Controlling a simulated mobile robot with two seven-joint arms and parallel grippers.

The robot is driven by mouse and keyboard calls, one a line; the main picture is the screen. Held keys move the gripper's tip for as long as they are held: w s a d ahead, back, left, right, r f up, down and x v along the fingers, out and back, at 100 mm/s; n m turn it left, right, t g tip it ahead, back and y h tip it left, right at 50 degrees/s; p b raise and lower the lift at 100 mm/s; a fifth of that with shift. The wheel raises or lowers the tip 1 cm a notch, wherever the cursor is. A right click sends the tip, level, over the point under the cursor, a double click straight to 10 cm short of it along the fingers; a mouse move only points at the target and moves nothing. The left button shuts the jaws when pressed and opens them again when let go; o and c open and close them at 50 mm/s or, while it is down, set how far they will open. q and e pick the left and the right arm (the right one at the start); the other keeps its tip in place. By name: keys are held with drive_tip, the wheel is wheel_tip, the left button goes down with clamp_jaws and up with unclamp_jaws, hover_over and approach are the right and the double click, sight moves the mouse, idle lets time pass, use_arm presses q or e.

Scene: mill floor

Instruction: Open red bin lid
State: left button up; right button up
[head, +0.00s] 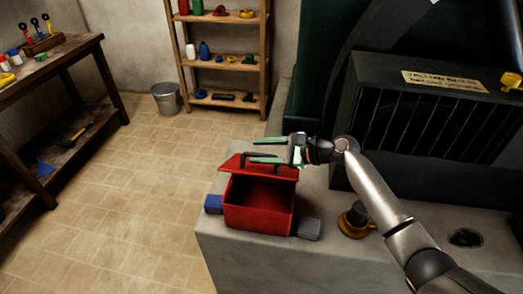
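The red bin (258,218) sits near the front left corner of a grey stone block. Its red lid (284,173) is raised and tilted up at the back, so the dark inside of the bin shows. A dark handle stands on the lid, partly hidden by my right gripper. My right gripper (262,150) is just above the lid, with its two pale green fingers apart and pointing left. I cannot tell whether a finger touches the handle or lid. My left gripper is not in view.
A blue block (213,204) and a grey block (309,229) flank the bin. A dark and yellow object (354,220) stands to the right. A dark barred machine (430,125) rises behind my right arm.

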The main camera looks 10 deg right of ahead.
drive_tip(key=v, duration=1.2)
drive_tip(key=shift+d+r, duration=0.2)
drive_tip(key=shift+s, duration=0.15)
